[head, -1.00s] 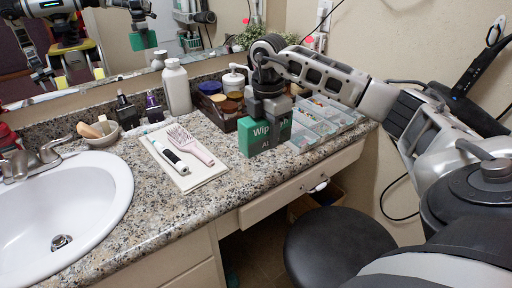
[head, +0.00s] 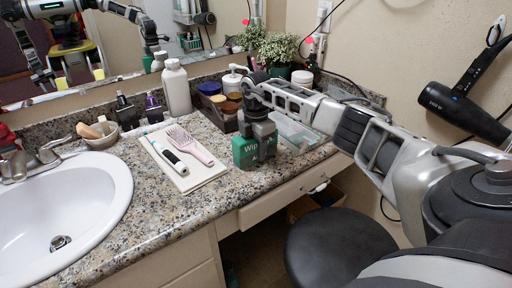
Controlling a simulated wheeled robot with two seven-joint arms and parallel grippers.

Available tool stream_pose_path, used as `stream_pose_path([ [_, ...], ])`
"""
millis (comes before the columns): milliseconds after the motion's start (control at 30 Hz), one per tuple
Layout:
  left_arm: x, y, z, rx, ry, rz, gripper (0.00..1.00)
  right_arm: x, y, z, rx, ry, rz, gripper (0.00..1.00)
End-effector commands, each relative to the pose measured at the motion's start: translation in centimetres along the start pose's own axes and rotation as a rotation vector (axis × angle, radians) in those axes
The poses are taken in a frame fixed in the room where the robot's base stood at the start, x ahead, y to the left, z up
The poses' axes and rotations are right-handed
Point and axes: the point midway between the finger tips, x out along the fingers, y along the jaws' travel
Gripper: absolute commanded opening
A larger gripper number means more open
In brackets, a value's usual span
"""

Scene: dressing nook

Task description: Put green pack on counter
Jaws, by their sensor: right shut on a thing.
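The green pack (head: 242,154), with white lettering, is upright at the front part of the speckled stone counter (head: 215,190), right of the pink hairbrush. My right gripper (head: 259,147) comes down from above and is shut on the pack, covering much of it. The pack's bottom is at or very close to the counter surface; I cannot tell whether it touches. My left gripper is not in view.
A white tray (head: 184,182) holds a hairbrush (head: 191,146) and a toothbrush (head: 167,154). A clear divided organizer (head: 299,134) is right of the pack. The sink (head: 60,215) is at left, and a dark stool (head: 338,245) stands in front.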

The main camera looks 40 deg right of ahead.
Motion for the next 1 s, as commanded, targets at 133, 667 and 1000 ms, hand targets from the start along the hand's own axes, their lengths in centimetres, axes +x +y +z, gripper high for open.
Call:
stream_pose_path([
  [133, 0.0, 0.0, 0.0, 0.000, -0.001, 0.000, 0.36, -0.1, 0.1, 0.0, 0.000, 0.001, 0.003, 0.08],
  [667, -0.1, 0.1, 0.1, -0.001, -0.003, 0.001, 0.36, 0.0, 0.0, 0.0, 0.000, 0.000, 0.001, 0.62],
  [1000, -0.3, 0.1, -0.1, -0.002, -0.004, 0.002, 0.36, -5.7, 0.1, 0.0, 0.000, 0.000, 0.006, 0.62],
])
